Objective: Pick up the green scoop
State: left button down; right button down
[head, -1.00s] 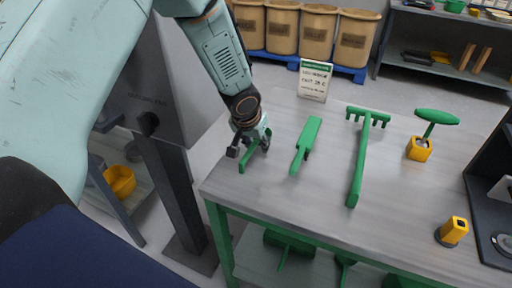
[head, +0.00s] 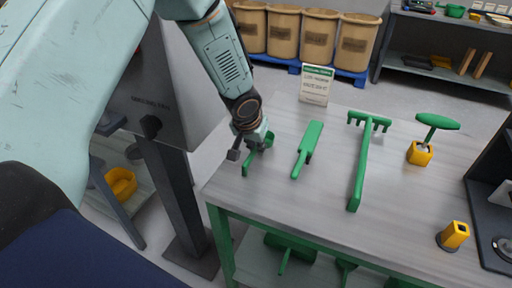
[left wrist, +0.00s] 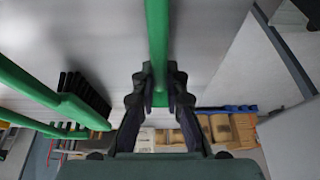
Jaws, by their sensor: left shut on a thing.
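The green scoop (head: 247,165) is at the left end of the grey worktop, partly hidden by my left gripper (head: 254,147). In the left wrist view, a straight green handle (left wrist: 157,35) runs down between the two dark fingers. My left gripper (left wrist: 157,92) is shut on this handle. The scoop appears to be at the table surface; I cannot tell whether it is clear of it. My right gripper is not in view.
A green brush (head: 308,150), a green rake-like tool (head: 362,165) and a green-topped tool in a yellow holder (head: 419,153) are to the right. A small sign (head: 316,84) stands behind. A grey machine post (head: 178,195) is left of the table (head: 300,210).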

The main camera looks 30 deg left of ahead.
pick_arm(q)
notch_tip(320, 180, up, 9)
jog(key=p, duration=0.4)
jog(key=shift+a+f, duration=0.1)
jog(key=shift+r, duration=0.45)
jog(key=shift+a, duration=0.1)
jog(key=shift+d, duration=0.2)
